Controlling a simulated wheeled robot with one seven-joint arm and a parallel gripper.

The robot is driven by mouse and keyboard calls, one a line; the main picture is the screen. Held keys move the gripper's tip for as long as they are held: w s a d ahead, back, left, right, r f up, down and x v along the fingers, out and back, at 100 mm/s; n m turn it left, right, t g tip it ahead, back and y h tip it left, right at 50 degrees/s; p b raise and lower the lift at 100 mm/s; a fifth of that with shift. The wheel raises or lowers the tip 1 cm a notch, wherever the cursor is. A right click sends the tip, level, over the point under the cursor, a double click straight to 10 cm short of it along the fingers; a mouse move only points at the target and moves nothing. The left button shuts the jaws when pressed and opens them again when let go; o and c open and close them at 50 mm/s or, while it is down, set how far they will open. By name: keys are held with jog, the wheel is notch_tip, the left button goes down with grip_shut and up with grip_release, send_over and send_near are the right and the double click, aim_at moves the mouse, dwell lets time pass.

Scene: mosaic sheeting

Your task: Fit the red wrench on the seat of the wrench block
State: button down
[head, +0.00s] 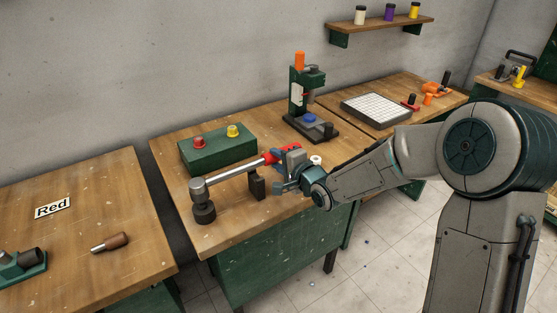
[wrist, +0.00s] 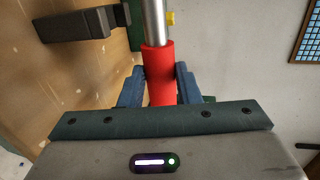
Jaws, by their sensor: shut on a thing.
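The red wrench (head: 236,170) has a silver shaft, a grey head at the left end and a red handle. My gripper (head: 282,173) is shut on the red handle, which shows between its fingers in the wrist view (wrist: 160,62). The wrench lies roughly level above the middle table. Its head is over or against a short dark cylinder (head: 204,213); I cannot tell whether they touch. A dark upright post (head: 258,188) stands under the shaft. I take these dark parts for the wrench block, but its seat cannot be made out. A dark block also shows in the wrist view (wrist: 78,24).
A green box (head: 217,153) with red and yellow knobs stands behind the wrench. A green press (head: 298,92) with an orange top stands further right, beside a white-topped tray (head: 376,108). A left table holds a "Red" sign (head: 53,208) and a brown-handled tool (head: 110,243).

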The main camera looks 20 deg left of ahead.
jog(key=shift+f+b, duration=1.3)
jog(key=shift+f, duration=0.5)
jog(key=c, duration=1)
grip_release()
jog(key=shift+f, duration=0.2)
jog(key=v, duration=1.4)
jog(key=shift+p, duration=0.4)
jog(key=shift+w+r, duration=0.1)
